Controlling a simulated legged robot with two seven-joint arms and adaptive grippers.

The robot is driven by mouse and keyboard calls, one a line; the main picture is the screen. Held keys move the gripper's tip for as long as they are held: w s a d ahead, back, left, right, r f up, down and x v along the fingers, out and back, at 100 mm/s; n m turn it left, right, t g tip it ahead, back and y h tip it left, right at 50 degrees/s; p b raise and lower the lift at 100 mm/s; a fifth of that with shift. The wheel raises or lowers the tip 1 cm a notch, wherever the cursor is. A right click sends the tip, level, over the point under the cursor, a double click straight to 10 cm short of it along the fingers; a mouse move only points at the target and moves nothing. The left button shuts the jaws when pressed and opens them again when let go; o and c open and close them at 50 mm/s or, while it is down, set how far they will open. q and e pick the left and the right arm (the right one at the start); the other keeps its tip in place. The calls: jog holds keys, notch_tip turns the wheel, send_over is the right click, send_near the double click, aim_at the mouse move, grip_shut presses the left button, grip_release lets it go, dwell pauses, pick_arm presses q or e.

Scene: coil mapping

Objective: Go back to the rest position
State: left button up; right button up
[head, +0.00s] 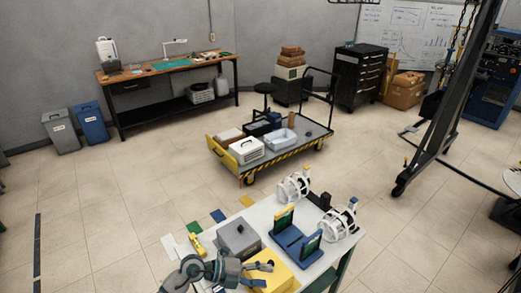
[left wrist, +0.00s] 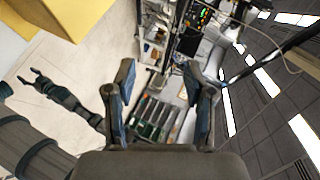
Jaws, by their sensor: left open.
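My left gripper (head: 268,267) is at the front of the white table in the head view, beside a yellow box (head: 281,277). In the left wrist view its two fingers (left wrist: 158,78) stand wide apart with nothing between them. My right gripper (left wrist: 32,78) shows small at the left of the left wrist view, with its fingers spread and empty. It does not show in the head view.
The white table (head: 262,212) also holds a grey box (head: 238,238), blue stands (head: 290,240) and white caged coils (head: 294,187). A yellow-edged cart (head: 262,170) stands behind it. A workbench (head: 168,70) lines the back wall. Open floor lies to the left.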

pick_arm(q)
notch_tip(320, 180, up, 8)
jog(key=n+t+h, duration=0.5)
jog(key=n+t, duration=0.1)
jog(key=t, duration=0.1)
jog(key=w+a+n+t+y, duration=0.3)
jog(key=a+n+t+y, duration=0.5)
jog(key=n+t, duration=0.4)
jog(key=s+a+f+n+g+y, duration=0.3)
jog(key=a+f+n+y, duration=0.3)
jog(key=f, duration=0.2)
jog(key=s+a+f+n+g+y, duration=0.2)
jog(key=a+f+n+y, duration=0.3)
jog(key=a+f+y, duration=0.15)
jog(key=s+a+f+n+g+h, duration=0.1)
jog(key=s+f+g, duration=0.55)
jog(key=s, duration=0.45)
jog(key=s+f+g+h, duration=0.1)
jog(key=s+f+g, duration=0.4)
jog(key=s+f, duration=0.45)
notch_tip(320, 180, down, 22)
jog(key=s+g, duration=0.2)
jog(key=s, duration=0.1)
jog(key=s+a+f, duration=0.3)
jog(key=s+f, duration=1.5)
jog(key=shift+f+g+y, duration=0.2)
jog(key=shift+g+y, duration=0.15)
